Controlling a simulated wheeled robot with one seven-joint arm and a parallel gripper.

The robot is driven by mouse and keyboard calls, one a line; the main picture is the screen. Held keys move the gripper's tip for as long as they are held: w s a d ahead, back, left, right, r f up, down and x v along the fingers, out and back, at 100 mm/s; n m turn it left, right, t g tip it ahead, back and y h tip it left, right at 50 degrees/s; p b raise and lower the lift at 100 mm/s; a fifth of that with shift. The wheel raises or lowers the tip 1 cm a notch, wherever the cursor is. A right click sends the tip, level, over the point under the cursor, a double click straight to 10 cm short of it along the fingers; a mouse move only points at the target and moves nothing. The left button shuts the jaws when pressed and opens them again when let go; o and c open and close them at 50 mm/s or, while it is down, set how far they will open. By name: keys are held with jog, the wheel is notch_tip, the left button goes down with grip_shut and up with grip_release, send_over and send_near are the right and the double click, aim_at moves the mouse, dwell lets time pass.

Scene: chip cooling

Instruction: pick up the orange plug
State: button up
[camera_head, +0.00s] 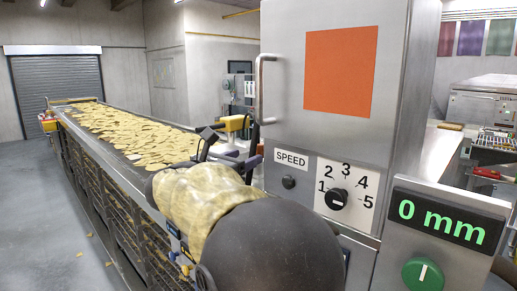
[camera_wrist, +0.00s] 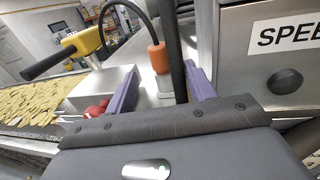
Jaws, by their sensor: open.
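The orange plug (camera_wrist: 157,57) stands nearly upright in the wrist view, with a pale grey section below it. My gripper (camera_wrist: 162,69) is open. Its two purple fingers reach up on the left and right of the plug, with visible space between each finger and the plug. I cannot tell how far the plug lies ahead of the fingertips. A thick black upright bar or cable stands just right of the plug, between it and the right finger. In the head view I cannot make out the plug; my arm covers much of that area.
A yellow fitting with a black handle (camera_wrist: 85,42) stands left of the plug. A red round part (camera_wrist: 97,108) sits beside the left finger. The conveyor of chips (camera_head: 125,133) lies to the left. The steel cabinet with the speed dial (camera_head: 337,198) closes off the right.

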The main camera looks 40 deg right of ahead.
aim_at(255, 153)
jog(key=shift+a, duration=0.1)
jog(key=p+x, duration=0.3)
jog(key=x, duration=0.1)
jog(key=shift+w+d+p, duration=0.1)
jog(key=shift+d+p, duration=0.25)
jog(key=shift+w+d+f, duration=0.15)
jog(key=shift+w+d, duration=0.1)
jog(key=shift+d, duration=0.1)
jog(key=shift+s, duration=0.35)
jog(key=shift+w+a, duration=0.15)
jog(key=shift+w, duration=0.15)
jog(key=shift+c, duration=0.6)
jog(key=shift+s, duration=0.25)
jog(key=c, duration=0.7)
jog(key=shift+c, duration=1.1)
jog(key=shift+w, duration=0.1)
